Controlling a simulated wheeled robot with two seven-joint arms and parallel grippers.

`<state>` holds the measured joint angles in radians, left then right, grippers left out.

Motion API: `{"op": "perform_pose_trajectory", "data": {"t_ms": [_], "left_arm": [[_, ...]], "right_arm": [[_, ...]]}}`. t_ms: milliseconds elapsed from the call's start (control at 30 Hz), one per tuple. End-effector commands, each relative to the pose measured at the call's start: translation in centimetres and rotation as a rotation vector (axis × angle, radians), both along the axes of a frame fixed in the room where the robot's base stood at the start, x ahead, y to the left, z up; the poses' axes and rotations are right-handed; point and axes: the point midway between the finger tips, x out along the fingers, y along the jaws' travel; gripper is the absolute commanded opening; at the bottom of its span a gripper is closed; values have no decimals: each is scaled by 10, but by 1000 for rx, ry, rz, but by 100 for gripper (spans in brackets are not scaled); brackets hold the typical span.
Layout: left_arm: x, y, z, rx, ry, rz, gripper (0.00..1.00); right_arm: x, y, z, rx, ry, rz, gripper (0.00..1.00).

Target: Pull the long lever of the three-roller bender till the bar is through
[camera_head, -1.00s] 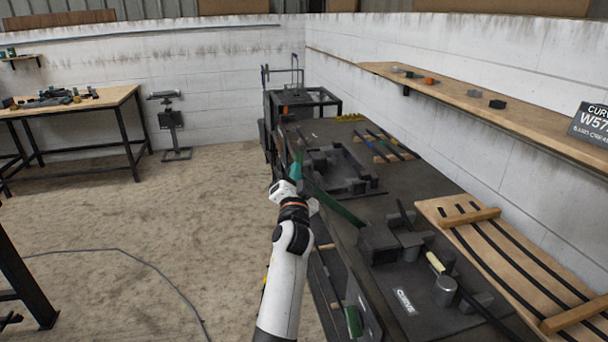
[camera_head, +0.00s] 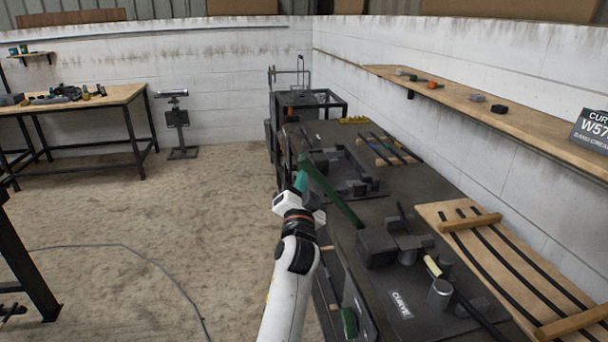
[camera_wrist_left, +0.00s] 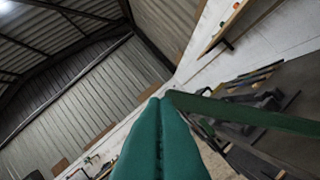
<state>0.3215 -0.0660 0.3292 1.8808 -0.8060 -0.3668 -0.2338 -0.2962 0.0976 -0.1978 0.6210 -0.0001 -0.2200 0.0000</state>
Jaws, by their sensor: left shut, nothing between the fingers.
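The long dark green lever (camera_head: 332,193) runs from the three-roller bender (camera_head: 378,247) toward the far left over the bench edge. The bender has dark blocks, a grey roller (camera_head: 440,292) and a small cream-yellow piece (camera_head: 432,266). A long dark bar (camera_head: 480,318) lies at the bender, passing the rollers toward the near right. My left gripper (camera_head: 300,181), with teal fingers, is shut and empty beside the lever's far end. In the left wrist view the shut fingers (camera_wrist_left: 160,135) are close to the lever (camera_wrist_left: 245,112); I cannot tell whether they touch. My right gripper is out of view.
A wooden rack with dark curved strips (camera_head: 490,250) lies at the bench's right. A dark fixture (camera_head: 345,175) and more bars (camera_head: 392,150) are farther back. A wall shelf (camera_head: 450,90) runs along the right. The floor left of the bench is open, with a cable (camera_head: 130,250).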

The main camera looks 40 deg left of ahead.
Motion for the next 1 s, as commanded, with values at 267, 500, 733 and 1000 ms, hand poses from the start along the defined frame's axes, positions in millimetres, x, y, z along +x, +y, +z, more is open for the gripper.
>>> {"op": "perform_pose_trajectory", "data": {"t_ms": [267,500,733,1000], "left_arm": [[-24,-19,-6,-1,-4,-4,0],[-26,-21,-7,-6,0,-5,0],[-58,-42,-87,-235,183,-67,0],[-166,-124,-228,-682,671,-171,0]], "right_arm": [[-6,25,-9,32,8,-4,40],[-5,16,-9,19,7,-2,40],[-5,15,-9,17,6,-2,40],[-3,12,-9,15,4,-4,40]]}}
